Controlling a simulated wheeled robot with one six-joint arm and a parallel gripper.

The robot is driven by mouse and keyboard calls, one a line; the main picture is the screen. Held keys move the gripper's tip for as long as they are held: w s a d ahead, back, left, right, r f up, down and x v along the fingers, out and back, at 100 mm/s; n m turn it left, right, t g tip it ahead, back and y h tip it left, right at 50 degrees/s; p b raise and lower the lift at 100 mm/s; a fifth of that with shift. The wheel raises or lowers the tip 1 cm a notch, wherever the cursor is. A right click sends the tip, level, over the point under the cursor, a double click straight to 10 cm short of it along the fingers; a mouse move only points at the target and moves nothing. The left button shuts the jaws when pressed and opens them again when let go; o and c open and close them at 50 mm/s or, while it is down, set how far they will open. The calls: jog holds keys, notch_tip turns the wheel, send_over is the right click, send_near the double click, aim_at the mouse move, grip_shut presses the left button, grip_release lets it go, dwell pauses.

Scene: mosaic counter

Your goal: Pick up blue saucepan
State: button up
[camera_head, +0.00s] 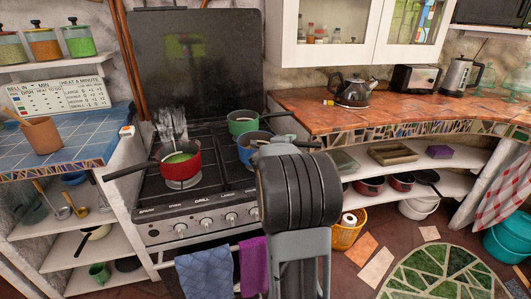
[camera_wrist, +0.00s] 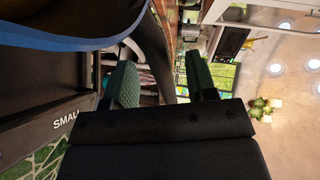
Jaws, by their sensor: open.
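The blue saucepan (camera_head: 244,156) stands on the stove's right front area, partly hidden behind my arm. Its dark handle (camera_head: 305,144) points right. In the wrist view its blue rim (camera_wrist: 60,43) fills the upper left, close to the camera. My gripper (camera_wrist: 162,62) is open, with a green pad on each finger. The dark handle (camera_wrist: 152,50) appears in the gap between the fingers; I cannot tell whether either pad touches it. In the head view my arm hides most of the gripper.
A red pan (camera_head: 180,172) stands on the stove to the left, its handle pointing left. A green pot (camera_head: 241,125) stands just behind the blue saucepan. Towels (camera_head: 208,272) hang at the oven front.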

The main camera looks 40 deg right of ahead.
jog(key=shift+x, duration=0.95)
jog(key=shift+c, duration=0.4)
grip_shut()
jog(key=shift+r, duration=0.15)
